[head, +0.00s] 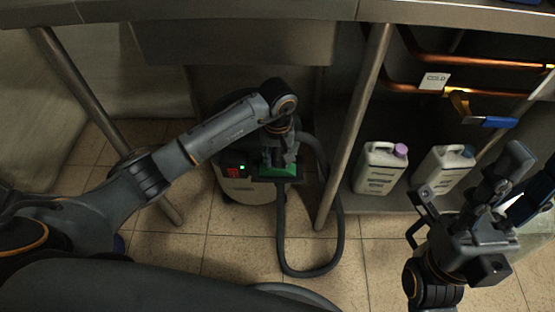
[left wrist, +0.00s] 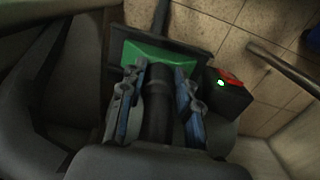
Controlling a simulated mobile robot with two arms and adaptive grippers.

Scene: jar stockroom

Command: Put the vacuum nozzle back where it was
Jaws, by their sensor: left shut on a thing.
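The vacuum nozzle is a flat black head with a green top (head: 280,170). It also shows in the left wrist view (left wrist: 152,56). My left gripper (head: 279,150) is shut on its dark tube (left wrist: 157,100), which lies between the two blue-padded fingers. In the head view the nozzle is in front of the vacuum body (head: 247,190), overlapping its upper part; whether they touch I cannot tell. A grey hose (head: 281,235) hangs from the nozzle, loops on the floor and rises on the right. My right gripper (head: 462,205) is open and empty at the lower right.
The vacuum stands under a metal bench (head: 230,12) between its legs (head: 352,125). A red switch box (head: 232,171) with a green light is on the vacuum. Two white jugs (head: 380,168) stand on a low shelf at right. Tiled floor is clear in front.

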